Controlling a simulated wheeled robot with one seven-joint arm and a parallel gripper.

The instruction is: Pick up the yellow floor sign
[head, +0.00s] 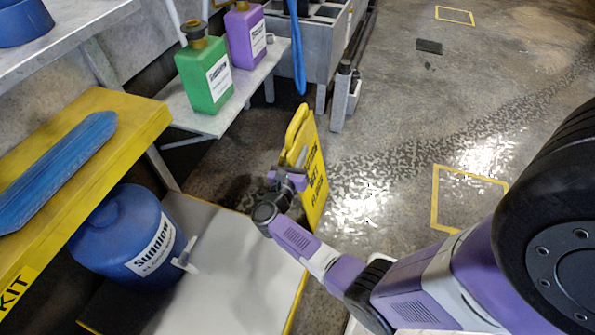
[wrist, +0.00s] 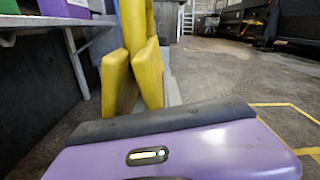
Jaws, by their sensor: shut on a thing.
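The yellow floor sign (head: 314,178) stands upright on the concrete floor, just past the corner of the grey platform, with dark lettering on its right face. My gripper (head: 285,177) is at the sign's left side, in front of its panels, and is shut on it. In the wrist view the sign's yellow panels (wrist: 146,75) rise just beyond the purple gripper body. The fingertips and the exact grip point are hidden. I cannot tell whether the sign's foot touches the floor.
A grey platform (head: 235,270) with a blue jug (head: 125,235) lies at lower left. A yellow shelf (head: 85,150) holds a blue object. Green (head: 203,75) and purple (head: 245,35) bottles stand on a bench behind. Floor to the right is open, with yellow outlines (head: 468,197).

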